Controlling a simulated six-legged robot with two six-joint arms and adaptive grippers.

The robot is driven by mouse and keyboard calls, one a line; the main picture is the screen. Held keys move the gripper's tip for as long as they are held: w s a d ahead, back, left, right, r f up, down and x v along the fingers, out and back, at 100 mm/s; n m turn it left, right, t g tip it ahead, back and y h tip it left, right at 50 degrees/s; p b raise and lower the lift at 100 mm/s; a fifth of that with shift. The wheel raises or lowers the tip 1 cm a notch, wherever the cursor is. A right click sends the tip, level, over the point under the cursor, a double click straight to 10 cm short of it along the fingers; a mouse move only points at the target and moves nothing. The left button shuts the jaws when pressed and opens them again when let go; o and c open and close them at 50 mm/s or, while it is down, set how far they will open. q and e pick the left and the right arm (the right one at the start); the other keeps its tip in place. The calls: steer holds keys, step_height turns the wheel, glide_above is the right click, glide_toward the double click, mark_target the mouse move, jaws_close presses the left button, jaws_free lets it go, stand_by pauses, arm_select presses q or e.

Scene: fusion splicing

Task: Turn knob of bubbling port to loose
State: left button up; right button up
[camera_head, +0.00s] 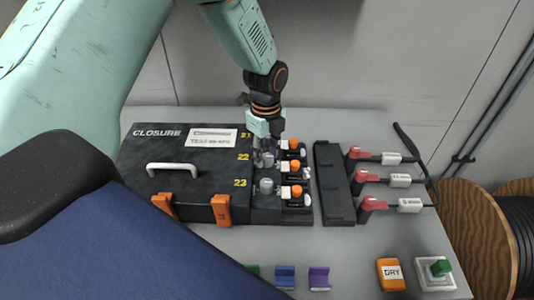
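A black closure box (190,160) lies on the grey table with rows numbered 21, 22 and 23 along its right side. Grey round knobs stand in these rows; the row 22 knob (267,160) and the row 23 knob (266,186) show. Orange knobs stand just right of them, at row 21 (293,144), row 22 (295,165) and row 23 (297,191). My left gripper (264,148) points down at the upper rows, close to the grey knobs, and hides part of row 21. Its fingers are too small to tell apart, or to tell whether they touch a knob. My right gripper is out of view. No label shows which port is bubbling.
A black rack (333,183) stands right of the ports, beside red-ended connectors (373,204) with white tags. An orange DRY block (391,274) and a green button on a white base (435,285) are at front right. A large blue and black shape covers the lower left.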

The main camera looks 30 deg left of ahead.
arm_select(q)
steer(key=shift+s+d+r, duration=0.1)
steer(key=shift+s+d, duration=0.15)
steer(key=shift+d, duration=0.2)
steer(key=shift+w+a+f, duration=0.3)
steer(key=shift+a, duration=0.1)
steer(key=c, duration=0.3)
steer(key=shift+s+d+r, duration=0.1)
steer(key=shift+d+r, duration=0.05)
jaws_close()
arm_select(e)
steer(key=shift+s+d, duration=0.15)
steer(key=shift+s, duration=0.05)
